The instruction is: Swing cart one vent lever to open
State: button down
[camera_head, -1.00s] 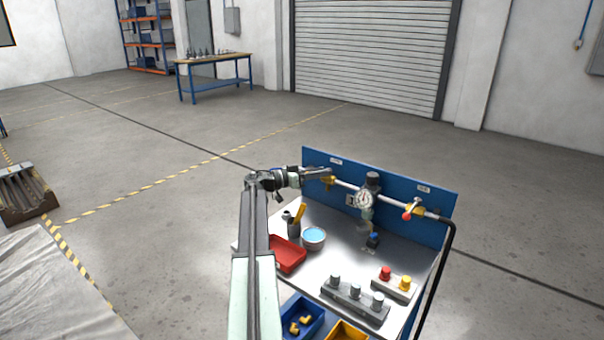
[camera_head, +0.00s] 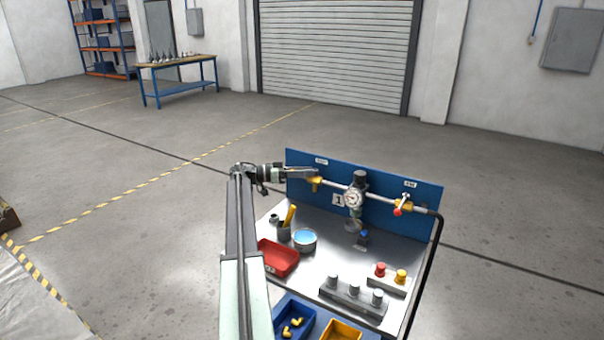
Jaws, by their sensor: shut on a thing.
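Cart one has a blue back panel (camera_head: 386,192) with a "1" label (camera_head: 338,200) and a silver pipe (camera_head: 378,197) along it. A valve with a yellow body (camera_head: 315,185) is at the pipe's left end, under a small white label (camera_head: 321,161) too small to read. My gripper (camera_head: 315,173) is at this left valve, shut on its lever, which the jaws mostly hide. I cannot tell the lever's angle.
On the cart top are a red tray (camera_head: 277,257), a blue-filled bowl (camera_head: 305,240), a cup with a yellow tool (camera_head: 285,231), and red and yellow buttons (camera_head: 390,274). Bins hang in front. Open floor lies behind the cart.

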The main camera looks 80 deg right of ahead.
jog(key=shift+s, duration=0.4)
